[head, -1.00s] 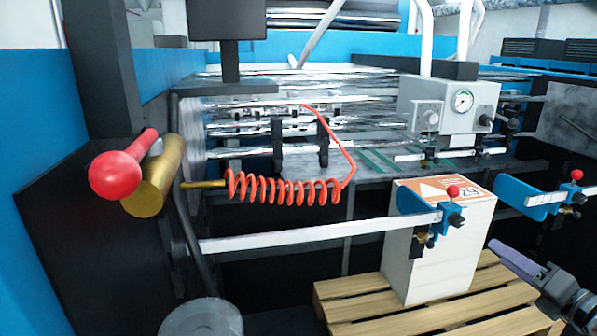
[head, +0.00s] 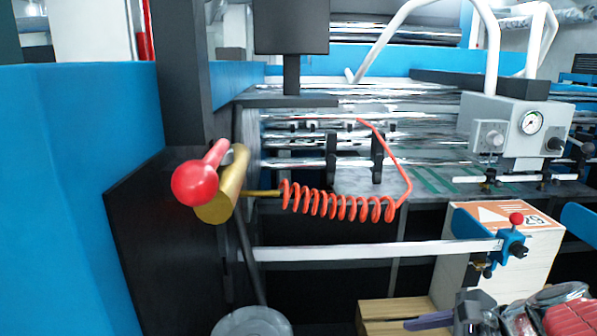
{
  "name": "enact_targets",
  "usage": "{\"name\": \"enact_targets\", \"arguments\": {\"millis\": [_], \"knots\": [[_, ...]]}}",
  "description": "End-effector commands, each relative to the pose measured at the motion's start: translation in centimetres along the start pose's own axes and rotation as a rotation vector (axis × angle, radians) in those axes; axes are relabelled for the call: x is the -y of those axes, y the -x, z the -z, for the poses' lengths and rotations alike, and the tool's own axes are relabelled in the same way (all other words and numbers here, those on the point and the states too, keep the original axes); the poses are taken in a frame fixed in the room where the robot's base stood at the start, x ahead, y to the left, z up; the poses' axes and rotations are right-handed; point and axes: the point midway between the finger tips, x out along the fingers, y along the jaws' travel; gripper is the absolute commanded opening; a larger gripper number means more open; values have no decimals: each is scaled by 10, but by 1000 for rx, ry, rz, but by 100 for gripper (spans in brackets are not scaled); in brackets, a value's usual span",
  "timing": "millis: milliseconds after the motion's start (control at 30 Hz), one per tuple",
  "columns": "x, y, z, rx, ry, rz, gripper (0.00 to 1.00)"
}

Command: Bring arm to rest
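My gripper (head: 430,320) shows low in the head view, right of the middle, as a purple-grey finger-like part pointing left. Dark parts of my arm (head: 475,312) run from it toward the bottom right corner. The gripper is in front of the wooden pallet (head: 395,309) and below the white box (head: 448,265). I cannot tell whether its fingers are open or shut, or whether they hold anything.
A laminating machine with shiny rollers (head: 300,145) fills the back. A red-knobbed lever (head: 196,183), an orange coiled hose (head: 335,205) and a white bar (head: 370,251) stand out in front. A grey bucket-like container (head: 252,322) is at the bottom.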

Motion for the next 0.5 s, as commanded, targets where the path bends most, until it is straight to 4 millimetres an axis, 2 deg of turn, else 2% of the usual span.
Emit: {"name": "enact_targets", "arguments": {"millis": [33, 200, 500], "knots": [[-11, -3, -8, -25, 105, -29, 43], [-44, -8, -19, -113, 471, -127, 43], [-84, -2, -27, -243, 1134, -280, 43]]}}
